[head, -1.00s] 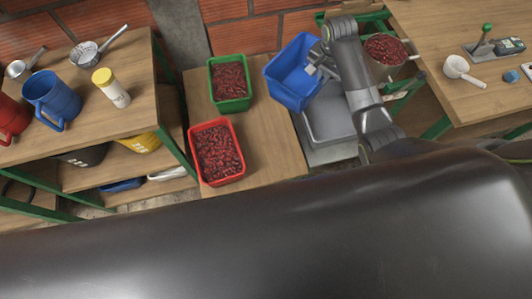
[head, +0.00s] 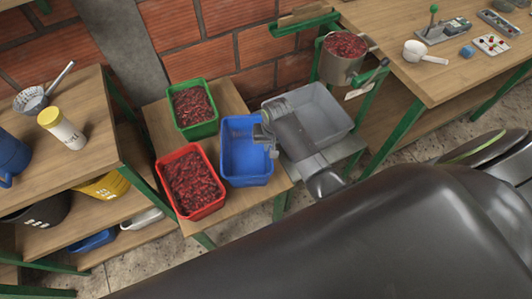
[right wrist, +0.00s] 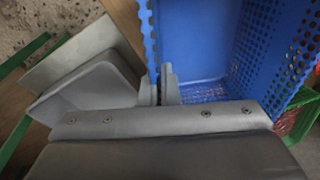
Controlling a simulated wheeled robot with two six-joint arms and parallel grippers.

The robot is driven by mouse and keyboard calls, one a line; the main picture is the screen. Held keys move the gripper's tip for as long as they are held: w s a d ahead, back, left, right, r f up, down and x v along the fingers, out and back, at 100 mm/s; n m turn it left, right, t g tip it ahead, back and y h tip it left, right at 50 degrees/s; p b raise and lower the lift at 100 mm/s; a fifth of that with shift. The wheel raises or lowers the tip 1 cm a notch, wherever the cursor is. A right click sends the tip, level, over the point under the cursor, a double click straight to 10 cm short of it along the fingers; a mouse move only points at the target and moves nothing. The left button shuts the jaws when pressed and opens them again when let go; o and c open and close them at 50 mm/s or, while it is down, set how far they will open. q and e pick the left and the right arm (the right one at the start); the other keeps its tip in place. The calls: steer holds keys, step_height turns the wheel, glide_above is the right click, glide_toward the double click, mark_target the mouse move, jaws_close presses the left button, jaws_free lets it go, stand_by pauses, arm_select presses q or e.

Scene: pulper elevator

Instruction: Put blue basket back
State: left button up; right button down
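The blue basket (head: 240,165) is upright and looks empty. It is at the right part of the small wooden table, beside the red and green baskets; I cannot tell whether its bottom touches the wood. My right gripper (head: 268,140) is at the basket's right rim. In the right wrist view the fingers (right wrist: 164,88) are closed around the perforated wall of the blue basket (right wrist: 205,45). My left gripper is not in view.
The red basket (head: 190,212) and green basket (head: 195,127), both full of red cherries, stand left of the blue one. A grey tray (head: 330,122) is to its right, with the cherry-filled pulper hopper (head: 341,70) behind. A shelf table (head: 95,135) stands left.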

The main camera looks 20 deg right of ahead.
steer(key=shift+f, duration=1.95)
steer(key=c, duration=1.7)
jaws_free()
steer(key=shift+f, duration=0.1)
steer(key=r, duration=0.4)
steer(key=s+r, duration=0.1)
steer(key=r, duration=0.3)
steer(key=r+p, duration=0.1)
steer(key=r, duration=0.3)
steer(key=shift+s+d+r, duration=0.1)
steer(key=shift+s+d, duration=0.15)
steer(key=shift+d, duration=0.1)
